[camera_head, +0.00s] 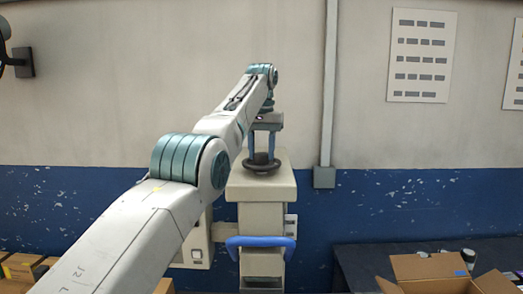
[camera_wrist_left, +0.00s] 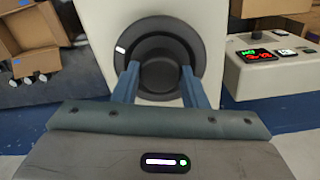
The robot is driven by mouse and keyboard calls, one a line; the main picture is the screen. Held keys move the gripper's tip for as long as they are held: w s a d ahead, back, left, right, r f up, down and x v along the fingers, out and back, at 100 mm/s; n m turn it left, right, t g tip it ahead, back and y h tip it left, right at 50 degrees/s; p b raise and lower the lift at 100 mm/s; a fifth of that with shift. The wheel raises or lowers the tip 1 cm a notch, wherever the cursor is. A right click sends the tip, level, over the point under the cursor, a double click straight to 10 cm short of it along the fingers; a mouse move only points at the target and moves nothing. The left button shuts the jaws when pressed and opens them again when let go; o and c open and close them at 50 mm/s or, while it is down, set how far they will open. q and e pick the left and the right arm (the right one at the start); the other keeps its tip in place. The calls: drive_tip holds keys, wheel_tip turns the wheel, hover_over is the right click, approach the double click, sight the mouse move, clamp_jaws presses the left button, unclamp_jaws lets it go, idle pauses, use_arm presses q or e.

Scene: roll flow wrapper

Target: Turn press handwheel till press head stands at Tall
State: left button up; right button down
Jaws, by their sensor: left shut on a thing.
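The black handwheel (camera_head: 261,168) lies flat on top of the cream press column (camera_head: 262,188). In the left wrist view the handwheel (camera_wrist_left: 158,26) shows a white mark on its upper left rim and a round hub in the middle. My left gripper (camera_wrist_left: 160,76) points down from above, its two blue fingers shut on the hub, one on each side. In the head view the gripper (camera_head: 262,150) stands over the wheel. A blue padded bar (camera_head: 260,242) crosses the column lower down. No Tall marking is readable. My right gripper is out of view.
A control box with lit red and green displays (camera_wrist_left: 262,60) stands beside the column in the wrist view. An open cardboard box (camera_head: 425,268) sits on a dark table at right. Small boxes (camera_head: 22,266) are at lower left. A grey conduit (camera_head: 328,100) runs down the wall.

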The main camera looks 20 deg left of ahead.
sight(262, 154)
use_arm(q)
drive_tip(key=m, duration=0.6)
drive_tip(key=shift+m, duration=2.2)
drive_tip(key=o, duration=1)
drive_tip(key=shift+r, duration=0.1)
wheel_tip(262, 154, up, 10)
drive_tip(key=p, duration=1.1)
drive_tip(key=shift+r, duration=0.25)
drive_tip(key=shift+w, duration=0.1)
